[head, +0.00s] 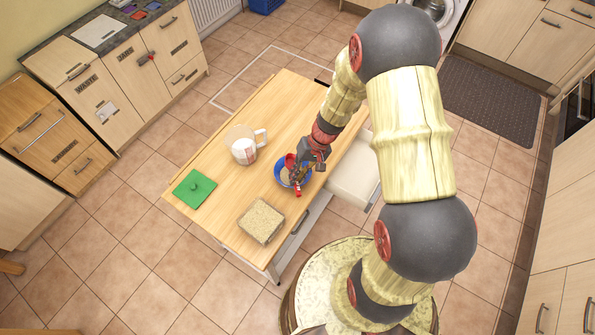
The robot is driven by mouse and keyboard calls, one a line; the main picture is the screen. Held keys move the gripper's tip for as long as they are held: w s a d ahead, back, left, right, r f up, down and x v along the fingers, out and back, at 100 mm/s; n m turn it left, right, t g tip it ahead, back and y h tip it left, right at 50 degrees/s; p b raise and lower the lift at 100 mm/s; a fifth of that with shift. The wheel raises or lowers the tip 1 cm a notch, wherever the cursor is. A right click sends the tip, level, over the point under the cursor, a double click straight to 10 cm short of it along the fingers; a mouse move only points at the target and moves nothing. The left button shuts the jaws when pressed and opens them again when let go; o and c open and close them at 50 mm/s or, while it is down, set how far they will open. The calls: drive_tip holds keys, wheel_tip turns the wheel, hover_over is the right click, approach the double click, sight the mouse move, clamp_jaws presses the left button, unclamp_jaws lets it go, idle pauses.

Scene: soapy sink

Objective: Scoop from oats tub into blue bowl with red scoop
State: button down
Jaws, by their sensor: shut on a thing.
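My gripper (297,177) is over the blue bowl (278,172) on the wooden table and is shut on the red scoop (290,160). The scoop is small in the picture and partly covered by the fingers, so its tilt and load cannot be told. The gripper hides much of the bowl; a pale patch shows inside it, but I cannot tell whether it is oats. The square, clear oats tub (261,221), open and holding beige oats, stands near the table's front edge, lower left of the bowl.
A clear measuring jug (244,146) with white and red markings stands left of the bowl. A green lid (194,188) lies near the table's left corner. The tabletop (285,110) is clear towards the back. An open drawer (354,174) juts out at the table's right side.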

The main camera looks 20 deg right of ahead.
drive_tip(key=r+h+p, duration=0.1)
drive_tip(key=p, duration=0.1)
drive_tip(key=shift+a+p, duration=0.1)
drive_tip(key=shift+p, duration=0.25)
drive_tip(key=shift+h+p, duration=0.4)
drive_tip(key=shift+p, duration=0.5)
drive_tip(key=p, duration=0.2)
drive_tip(key=h+p, duration=0.1)
drive_tip(key=p, duration=0.2)
drive_tip(key=shift+r, duration=0.25)
drive_tip(key=h+p, duration=0.1)
drive_tip(key=p, duration=0.4)
drive_tip(key=shift+r+g, duration=0.1)
drive_tip(key=shift+g, duration=0.2)
drive_tip(key=shift+w+h+p, duration=0.1)
drive_tip(key=shift+h+p, duration=0.2)
drive_tip(key=shift+p, duration=0.45)
